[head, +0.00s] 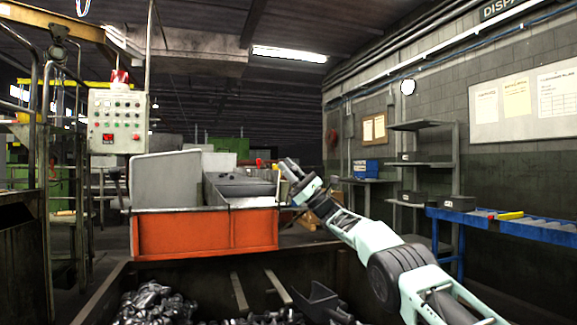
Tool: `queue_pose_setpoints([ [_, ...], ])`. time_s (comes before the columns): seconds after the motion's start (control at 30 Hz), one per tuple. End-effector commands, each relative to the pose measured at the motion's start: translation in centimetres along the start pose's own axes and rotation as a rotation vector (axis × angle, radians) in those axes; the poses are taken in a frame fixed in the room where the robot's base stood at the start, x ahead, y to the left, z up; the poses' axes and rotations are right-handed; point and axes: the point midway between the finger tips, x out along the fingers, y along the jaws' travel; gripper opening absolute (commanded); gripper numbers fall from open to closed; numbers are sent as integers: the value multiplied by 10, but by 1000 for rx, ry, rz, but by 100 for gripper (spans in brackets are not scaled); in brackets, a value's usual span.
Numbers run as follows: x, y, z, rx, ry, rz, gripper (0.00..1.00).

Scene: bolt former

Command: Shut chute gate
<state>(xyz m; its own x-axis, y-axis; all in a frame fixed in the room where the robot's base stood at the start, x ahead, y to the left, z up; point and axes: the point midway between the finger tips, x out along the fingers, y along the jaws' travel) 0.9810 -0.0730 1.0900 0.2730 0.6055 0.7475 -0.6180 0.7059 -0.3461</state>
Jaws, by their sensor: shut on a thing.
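A grey metal chute (240,189) slopes above an orange bin (205,236), in the middle of the head view. My arm reaches in from the lower right, and my gripper (284,176) is at the chute's right end. My gripper is shut on a small part there, which I take to be the chute gate. The fingers and wrist hide most of the gate, so I cannot tell how far open it stands. A small red piece (275,163) shows just left of my wrist.
A dark open bin with metal parts (158,303) lies in front, below my arm. A control panel (117,122) hangs at left. A blue roller conveyor (505,226) and grey shelves (424,165) stand at right. A railing (45,180) bounds the left side.

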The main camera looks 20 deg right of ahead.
Motion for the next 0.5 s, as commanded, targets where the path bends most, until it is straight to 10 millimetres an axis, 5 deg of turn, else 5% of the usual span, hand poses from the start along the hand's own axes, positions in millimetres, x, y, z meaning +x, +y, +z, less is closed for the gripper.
queue_pose_setpoints([
  [0.5,-3,3,-1,-22,-31,17,0],
])
